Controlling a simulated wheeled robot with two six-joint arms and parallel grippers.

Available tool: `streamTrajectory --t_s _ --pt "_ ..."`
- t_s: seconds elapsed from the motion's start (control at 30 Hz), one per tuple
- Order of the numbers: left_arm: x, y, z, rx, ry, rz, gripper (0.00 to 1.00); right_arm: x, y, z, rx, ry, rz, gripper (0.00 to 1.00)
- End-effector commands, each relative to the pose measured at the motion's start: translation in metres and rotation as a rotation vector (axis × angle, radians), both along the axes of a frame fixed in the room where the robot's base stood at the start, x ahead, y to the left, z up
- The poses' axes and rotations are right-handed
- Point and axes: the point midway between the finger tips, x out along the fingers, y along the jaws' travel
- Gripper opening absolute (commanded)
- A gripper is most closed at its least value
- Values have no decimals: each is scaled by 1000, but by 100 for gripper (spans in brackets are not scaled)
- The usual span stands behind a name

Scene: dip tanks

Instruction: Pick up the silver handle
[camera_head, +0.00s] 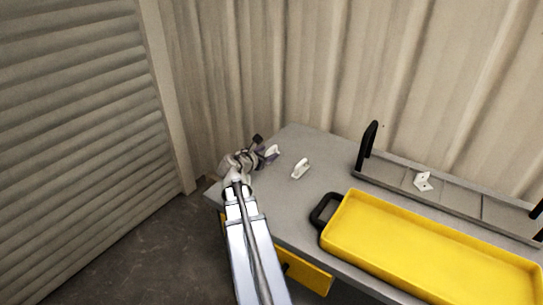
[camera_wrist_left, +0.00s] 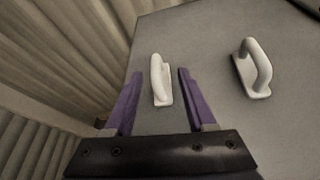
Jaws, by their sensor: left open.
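Two pale silver-white handles lie on the grey table. One handle (camera_wrist_left: 160,82) sits between the spread purple fingers of my left gripper (camera_wrist_left: 161,74) in the left wrist view; I cannot tell whether a finger touches it. In the head view this handle (camera_head: 273,151) is partly hidden by the left gripper (camera_head: 267,154). The left gripper is open. The other handle (camera_wrist_left: 256,70) lies to the right, apart from the fingers; it also shows in the head view (camera_head: 300,168). My right gripper is not in view.
A yellow tray (camera_head: 430,249) with a black grip lies on the grey table (camera_head: 287,205) to the right. Behind it is a grey tray (camera_head: 460,204) with black grips, holding a small white piece (camera_head: 422,181). Corrugated walls stand close behind the table.

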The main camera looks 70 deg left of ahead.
Motion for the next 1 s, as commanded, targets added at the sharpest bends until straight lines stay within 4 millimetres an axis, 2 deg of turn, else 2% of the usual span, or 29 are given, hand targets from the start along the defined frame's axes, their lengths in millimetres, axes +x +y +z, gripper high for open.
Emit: streamTrajectory --t_s 0.17,0.5,0.73,1.0 --pt "5 5 -2 0 0 0 56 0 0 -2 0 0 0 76" --pt "35 33 -17 1 1 0 56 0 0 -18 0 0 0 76" --pt "36 33 -16 0 0 1 56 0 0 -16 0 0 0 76" --pt "36 33 -16 0 0 1 26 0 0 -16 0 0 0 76"
